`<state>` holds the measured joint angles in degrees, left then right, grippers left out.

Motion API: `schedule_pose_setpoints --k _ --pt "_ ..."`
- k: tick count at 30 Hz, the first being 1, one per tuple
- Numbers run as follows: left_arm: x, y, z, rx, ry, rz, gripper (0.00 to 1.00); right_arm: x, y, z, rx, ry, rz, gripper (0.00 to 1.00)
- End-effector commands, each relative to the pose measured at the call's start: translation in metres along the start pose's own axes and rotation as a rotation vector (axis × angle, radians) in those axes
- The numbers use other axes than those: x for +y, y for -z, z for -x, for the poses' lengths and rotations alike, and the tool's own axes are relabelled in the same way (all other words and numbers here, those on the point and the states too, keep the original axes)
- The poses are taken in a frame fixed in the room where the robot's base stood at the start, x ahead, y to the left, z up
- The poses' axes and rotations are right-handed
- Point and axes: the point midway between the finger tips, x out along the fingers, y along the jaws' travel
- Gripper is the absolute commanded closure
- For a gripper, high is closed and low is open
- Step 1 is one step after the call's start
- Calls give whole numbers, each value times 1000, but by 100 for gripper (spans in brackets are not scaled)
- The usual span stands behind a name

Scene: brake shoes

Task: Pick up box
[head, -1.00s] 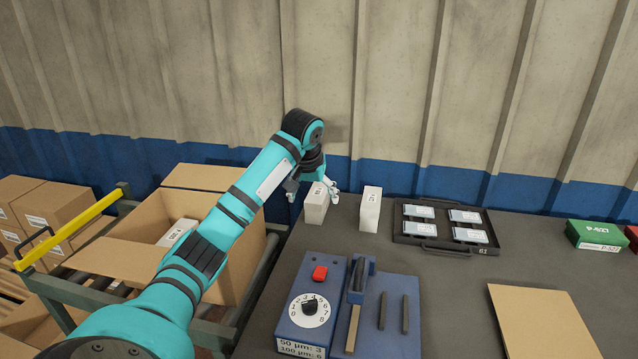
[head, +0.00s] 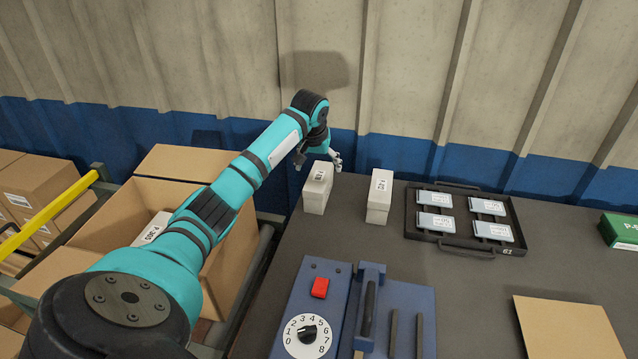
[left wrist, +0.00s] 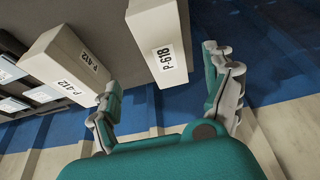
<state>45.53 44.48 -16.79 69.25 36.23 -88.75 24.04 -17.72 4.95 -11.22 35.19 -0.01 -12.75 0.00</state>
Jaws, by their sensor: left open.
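Two upright white boxes stand on the dark table in the head view. The left box (head: 317,190) is labelled P-618 in the left wrist view (left wrist: 160,50). The right box (head: 379,198) carries P-412 in the left wrist view (left wrist: 62,62) and stands apart from it. My left gripper (head: 319,163) is open and empty, at the top of the left box, with its fingers to either side in the head view. In the left wrist view the P-618 box appears between the spread fingers (left wrist: 163,70), with no visible grip. My right gripper does not show.
A black tray (head: 452,241) with several blue-grey packs lies right of the boxes. A blue device (head: 335,287) with a dial stands in front. An open carton (head: 105,240) holding a white box (head: 152,228) is at left. A corrugated wall (head: 400,80) closes the back.

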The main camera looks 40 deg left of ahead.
Motion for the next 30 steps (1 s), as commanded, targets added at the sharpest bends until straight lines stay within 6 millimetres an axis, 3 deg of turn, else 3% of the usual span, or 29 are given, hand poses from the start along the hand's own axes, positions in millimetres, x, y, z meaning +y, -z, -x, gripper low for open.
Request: schedule_pose_setpoints --k 3,9,21,30 --pt "0 0 -21 -2 0 0 15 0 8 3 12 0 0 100" --pt "0 0 -36 -1 -1 -1 15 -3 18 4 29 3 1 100" --pt "-7 1 -82 -2 -1 1 15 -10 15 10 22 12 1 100" --pt "-8 1 -88 1 0 -2 15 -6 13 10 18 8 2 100"
